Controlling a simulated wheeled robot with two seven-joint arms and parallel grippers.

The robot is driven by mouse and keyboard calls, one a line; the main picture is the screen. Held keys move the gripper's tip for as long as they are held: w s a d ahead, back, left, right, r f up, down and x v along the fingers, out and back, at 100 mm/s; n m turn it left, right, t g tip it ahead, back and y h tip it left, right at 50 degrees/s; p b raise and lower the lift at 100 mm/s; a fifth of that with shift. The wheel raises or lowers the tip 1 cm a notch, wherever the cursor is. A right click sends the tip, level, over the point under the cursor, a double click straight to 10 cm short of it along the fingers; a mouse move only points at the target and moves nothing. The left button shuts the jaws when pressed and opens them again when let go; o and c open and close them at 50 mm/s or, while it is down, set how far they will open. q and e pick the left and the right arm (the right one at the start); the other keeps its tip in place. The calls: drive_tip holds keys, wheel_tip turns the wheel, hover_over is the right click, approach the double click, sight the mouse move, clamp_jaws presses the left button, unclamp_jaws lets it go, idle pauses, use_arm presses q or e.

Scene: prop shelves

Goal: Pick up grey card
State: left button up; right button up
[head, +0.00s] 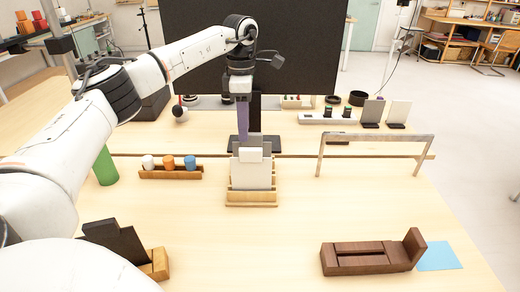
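A light wooden stepped holder (252,200) stands at the middle of the table. Pale grey cards (251,178) stand upright in it, with a small white piece (251,155) in front of their upper part. My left gripper (242,132) hangs straight down over the holder, with a narrow purple-grey part reaching the cards' top edge. I cannot tell whether it touches a card or whether its fingers are apart. Another darker grey card (373,111) stands in a black base at the back right, beside a white card (399,111). My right gripper is out of view.
A wooden rack with white, orange and blue pegs (169,173) and a green cylinder (106,166) lie left. A grey arch frame (376,139) stands right. A dark brown wooden fixture (367,258) and blue sheet (438,256) are front right. The front middle is clear.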

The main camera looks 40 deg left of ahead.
sight(244, 146)
use_arm(q)
wheel_tip(244, 146, down, 4)
drive_tip(key=shift+r, duration=0.25)
drive_tip(key=f, duration=0.1)
drive_tip(key=f+p, duration=0.1)
drive_tip(key=f, duration=0.1)
drive_tip(key=shift+w+a+f, duration=0.15)
drive_tip(key=shift+a+f, duration=0.05)
drive_tip(key=shift+f, duration=0.4)
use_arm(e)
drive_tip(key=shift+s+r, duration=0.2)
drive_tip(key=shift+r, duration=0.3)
use_arm(q)
drive_tip(key=shift+c, duration=0.4)
clamp_jaws()
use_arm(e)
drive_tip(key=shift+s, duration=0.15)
